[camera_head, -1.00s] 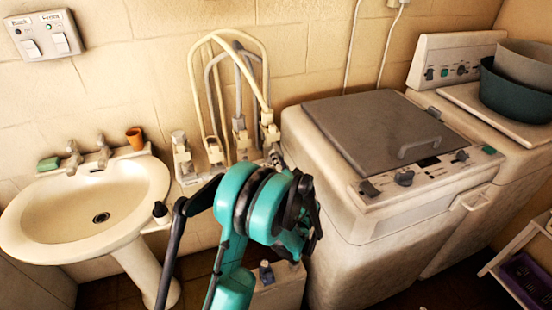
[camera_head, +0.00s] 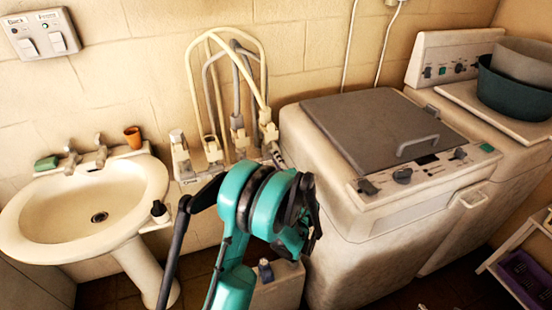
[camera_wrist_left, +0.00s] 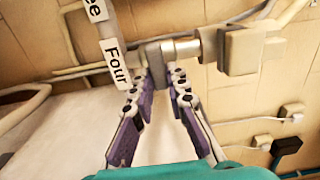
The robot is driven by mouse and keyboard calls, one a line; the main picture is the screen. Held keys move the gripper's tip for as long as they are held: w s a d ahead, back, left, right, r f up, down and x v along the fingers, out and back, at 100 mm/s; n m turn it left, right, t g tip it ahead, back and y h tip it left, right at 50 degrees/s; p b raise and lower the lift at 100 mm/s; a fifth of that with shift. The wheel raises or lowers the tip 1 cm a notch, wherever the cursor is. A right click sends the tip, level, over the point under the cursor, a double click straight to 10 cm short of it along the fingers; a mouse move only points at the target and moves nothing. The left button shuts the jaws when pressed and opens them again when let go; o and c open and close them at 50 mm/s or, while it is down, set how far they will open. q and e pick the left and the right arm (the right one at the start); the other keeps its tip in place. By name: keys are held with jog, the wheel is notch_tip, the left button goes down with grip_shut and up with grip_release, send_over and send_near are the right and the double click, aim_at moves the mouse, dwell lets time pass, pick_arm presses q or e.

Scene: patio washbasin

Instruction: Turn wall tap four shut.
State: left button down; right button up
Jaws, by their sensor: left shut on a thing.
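Wall tap four shows in the left wrist view, with a grey handle (camera_wrist_left: 152,56) on a short metal stem beside a white label reading "Four" (camera_wrist_left: 116,62). My left gripper (camera_wrist_left: 163,78) is shut on this handle, its purple-padded fingers on either side of it. In the head view my left gripper (camera_head: 285,175) reaches to the right end of the row of wall taps (camera_head: 213,152). Its teal body and dark joint hide tap four's handle and the fingertips there. My right gripper is not in view.
Pale and grey hoses (camera_head: 222,80) loop above the taps. A washbasin (camera_head: 90,210) stands left, with a dark bottle (camera_head: 159,211) at its edge. A washing machine (camera_head: 345,190) stands close on the right, a basin (camera_head: 515,92) beyond it.

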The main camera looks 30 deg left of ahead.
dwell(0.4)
pick_arm(q)
jog(key=c, duration=1.5)
grip_release()
jog(key=shift+d, duration=0.1)
jog(key=v, duration=1.2)
